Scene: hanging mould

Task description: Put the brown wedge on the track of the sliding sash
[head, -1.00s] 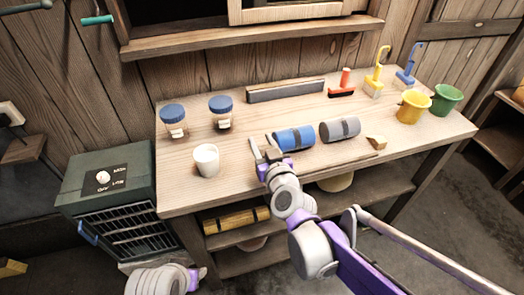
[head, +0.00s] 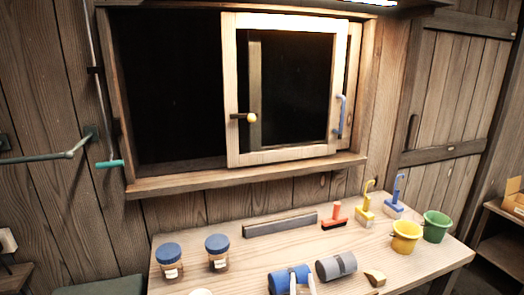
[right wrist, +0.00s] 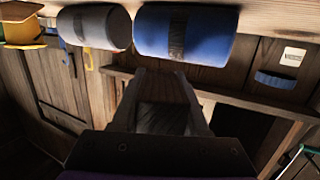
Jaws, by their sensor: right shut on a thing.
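The sliding sash (head: 233,100), a pale wooden frame with a yellow-knobbed latch and a blue handle, stands at the right of the wall opening. The left half of the opening is dark, and its lower track (head: 180,168) runs along the sill. My right gripper (head: 302,283) is low at the bottom edge of the head view, in front of the blue roll. In the right wrist view its fingers are shut on a dark brown, wood-grained piece (right wrist: 160,118), which looks like the brown wedge; its outline is partly hidden. My left gripper is out of view.
On the bench are a blue roll (head: 283,278), a grey roll (head: 336,266), a tan wedge-shaped block (head: 375,278), two blue-lidded jars, a long grey bar (head: 280,224), brushes, and yellow and green buckets. A sill (head: 250,174) juts out above the bench. Space before the opening is clear.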

